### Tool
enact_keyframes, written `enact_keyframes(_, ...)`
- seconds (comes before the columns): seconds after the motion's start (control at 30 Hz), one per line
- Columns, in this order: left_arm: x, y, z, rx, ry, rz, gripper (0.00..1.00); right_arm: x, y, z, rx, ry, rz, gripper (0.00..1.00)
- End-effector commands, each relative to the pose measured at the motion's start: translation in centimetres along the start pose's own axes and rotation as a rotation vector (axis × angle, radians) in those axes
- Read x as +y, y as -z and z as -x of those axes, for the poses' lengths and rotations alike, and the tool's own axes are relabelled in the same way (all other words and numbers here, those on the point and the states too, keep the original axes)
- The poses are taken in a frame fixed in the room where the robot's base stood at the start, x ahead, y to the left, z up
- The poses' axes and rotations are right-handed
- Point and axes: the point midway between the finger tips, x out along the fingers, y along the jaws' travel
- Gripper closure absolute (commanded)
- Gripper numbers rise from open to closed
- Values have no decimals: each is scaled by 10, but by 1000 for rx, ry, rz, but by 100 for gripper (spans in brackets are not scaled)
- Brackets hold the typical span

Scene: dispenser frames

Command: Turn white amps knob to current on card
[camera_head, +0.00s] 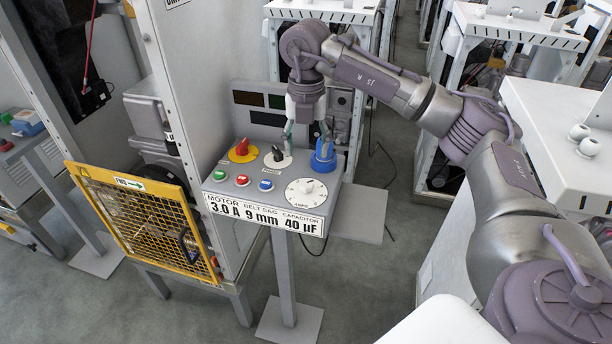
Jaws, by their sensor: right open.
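The white amps knob (305,187) sits on its round white dial at the lower right of the sloped grey control panel (222,190). The dial's fine marks are too small to read. A card (265,213) on the panel's front edge reads MOTOR 3.0 A, BELT SAG 9 mm, CAPACITOR 40 µF. My right gripper (306,136) is open and empty, pointing down over the back of the panel. Its fingers show near the black knob (278,153) and the blue knob (323,152), behind the white knob and apart from it. My left gripper is not in view.
A red knob on a yellow plate (242,149) and green, red and blue buttons (242,180) share the panel. A yellow mesh guard (150,225) stands to the left. A white machine top (560,130) is at the right. Space above the panel's front is clear.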

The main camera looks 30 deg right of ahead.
Motion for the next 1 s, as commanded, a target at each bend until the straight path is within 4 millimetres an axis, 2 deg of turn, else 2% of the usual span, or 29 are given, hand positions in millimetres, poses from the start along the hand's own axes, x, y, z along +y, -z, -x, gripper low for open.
enact_keyframes(0.2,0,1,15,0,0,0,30,-1,1,-46,4,3,1,38)
enact_keyframes(0.43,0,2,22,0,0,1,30,0,1,-82,2,0,2,38)
enact_keyframes(0.6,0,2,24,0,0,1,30,1,1,-93,1,-3,3,38)
enact_keyframes(0.87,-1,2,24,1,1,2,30,1,1,-95,1,-3,3,38)
enact_keyframes(1.0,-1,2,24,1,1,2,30,1,1,-94,1,-3,3,58)
